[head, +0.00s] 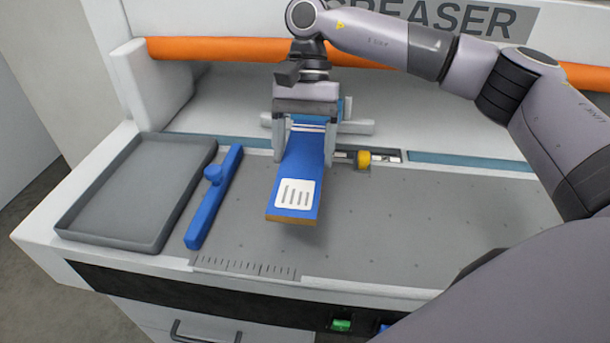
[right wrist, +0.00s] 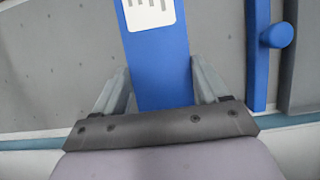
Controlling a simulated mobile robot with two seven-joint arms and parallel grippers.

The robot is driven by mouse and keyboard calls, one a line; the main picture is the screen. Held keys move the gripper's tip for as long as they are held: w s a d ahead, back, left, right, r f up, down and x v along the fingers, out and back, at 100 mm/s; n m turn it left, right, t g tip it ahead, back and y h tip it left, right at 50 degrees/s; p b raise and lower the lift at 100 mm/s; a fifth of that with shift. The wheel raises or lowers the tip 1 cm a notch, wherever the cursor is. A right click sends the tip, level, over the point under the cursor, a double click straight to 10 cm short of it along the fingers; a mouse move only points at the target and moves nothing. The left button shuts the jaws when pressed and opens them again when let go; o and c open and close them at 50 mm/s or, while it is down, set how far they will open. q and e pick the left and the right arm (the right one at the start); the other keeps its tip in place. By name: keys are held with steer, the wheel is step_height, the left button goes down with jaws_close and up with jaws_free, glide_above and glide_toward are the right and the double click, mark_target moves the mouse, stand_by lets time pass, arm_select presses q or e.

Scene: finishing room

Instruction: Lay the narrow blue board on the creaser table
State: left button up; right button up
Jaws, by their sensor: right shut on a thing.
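The narrow blue board (head: 301,160) has a white label with dark bars near its front end and a brown front edge. My right gripper (head: 305,140) is shut on its rear part, one finger on each side. The board is over the grey creaser table (head: 400,220); I cannot tell exactly how high it is above the surface. In the right wrist view the board (right wrist: 160,65) runs out from between the fingers (right wrist: 160,95); its label end is cut off by the frame edge. My left gripper does not show.
A blue bar with a knob (head: 215,197) lies left of the board. An empty grey tray (head: 75,222) stands further left. A ruler scale (head: 243,266) marks the front edge. A yellow knob (head: 364,159) sits behind right. The table's right side is clear. An orange roller (head: 220,50) crosses the back.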

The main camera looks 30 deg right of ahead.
mark_target(304, 176)
steer(key=shift+f, duration=3.25)
steer(key=shift+f, duration=0.25)
steer(key=o, duration=1.1)
steer(key=shift+r, duration=0.1)
steer(key=shift+c, duration=0.2)
steer(key=shift+r, duration=0.25)
steer(key=v, duration=1.1)
steer(key=shift+w+d+r, duration=0.1)
steer(key=shift+w+r, duration=0.05)
steer(key=shift+r, duration=0.25)
